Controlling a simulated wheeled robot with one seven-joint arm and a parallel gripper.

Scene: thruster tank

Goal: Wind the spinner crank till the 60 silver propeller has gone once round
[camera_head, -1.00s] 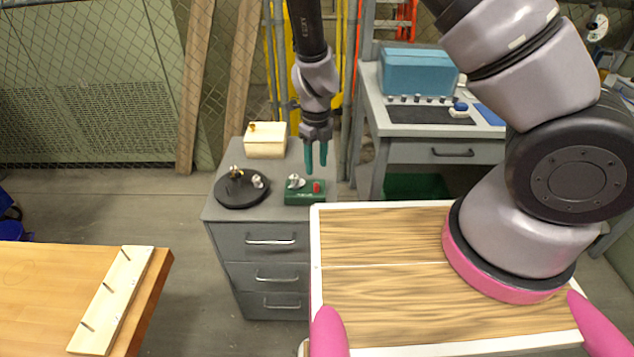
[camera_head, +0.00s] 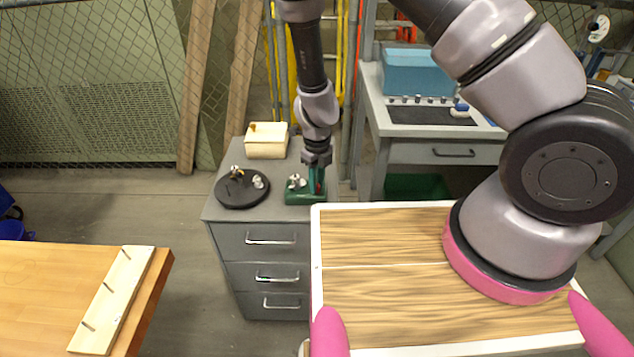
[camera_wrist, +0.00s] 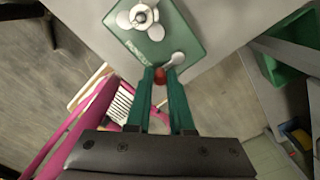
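The spinner is a small green box (camera_head: 297,199) on top of the grey drawer cabinet. A silver propeller (camera_head: 296,182) stands on it and shows from above in the wrist view (camera_wrist: 145,17). A short silver crank arm (camera_wrist: 175,60) with a red knob (camera_wrist: 160,76) sits at the box's near corner in the wrist view. My gripper (camera_head: 316,188) is down at the box's right side. In the wrist view its green fingers (camera_wrist: 160,71) stand on either side of the red knob, apart, with the knob between the tips.
A black round plate (camera_head: 232,201) with small brass and silver pieces lies left of the spinner on the cabinet (camera_head: 223,217). A cream box (camera_head: 266,148) stands behind. A white-rimmed wooden table (camera_head: 375,240) is close in front, and a workbench (camera_head: 385,132) is at the right.

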